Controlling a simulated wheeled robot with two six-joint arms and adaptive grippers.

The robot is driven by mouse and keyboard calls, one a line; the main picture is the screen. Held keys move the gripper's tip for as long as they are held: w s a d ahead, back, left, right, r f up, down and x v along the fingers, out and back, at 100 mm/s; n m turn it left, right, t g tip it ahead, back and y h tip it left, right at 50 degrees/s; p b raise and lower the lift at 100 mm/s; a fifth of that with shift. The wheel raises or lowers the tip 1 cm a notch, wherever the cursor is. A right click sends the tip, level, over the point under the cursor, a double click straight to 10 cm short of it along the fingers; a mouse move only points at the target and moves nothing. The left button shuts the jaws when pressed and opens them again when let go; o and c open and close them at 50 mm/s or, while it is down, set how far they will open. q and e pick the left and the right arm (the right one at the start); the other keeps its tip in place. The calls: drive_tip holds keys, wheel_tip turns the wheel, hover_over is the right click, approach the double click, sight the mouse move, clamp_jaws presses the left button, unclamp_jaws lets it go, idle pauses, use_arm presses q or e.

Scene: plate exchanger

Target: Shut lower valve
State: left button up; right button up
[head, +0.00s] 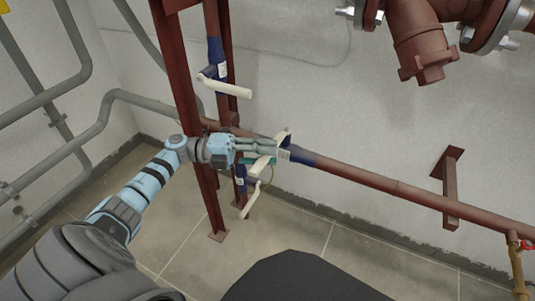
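The lower valve (251,181) sits on a vertical pipe below the horizontal red-brown pipe. Its pale lever (250,202) points down and slightly left. My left gripper (276,150) is just above it, at another valve with a pale handle (263,162) on the horizontal pipe. The fingers overlap this handle in the head view. I cannot tell whether they grip it or how far they are apart. The gripper partly hides that valve and the top of the lower one. My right gripper is out of view.
An upper valve (214,74) with a pale lever (233,89) is on the vertical pipe above. A red-brown steel post (182,75) stands close left of the valves. The horizontal pipe (380,181) runs right along the wall. Grey pipes (105,105) are at left.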

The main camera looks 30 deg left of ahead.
use_arm(q)
drive_tip(key=shift+w+d, duration=0.1)
drive_tip(key=v, duration=1.2)
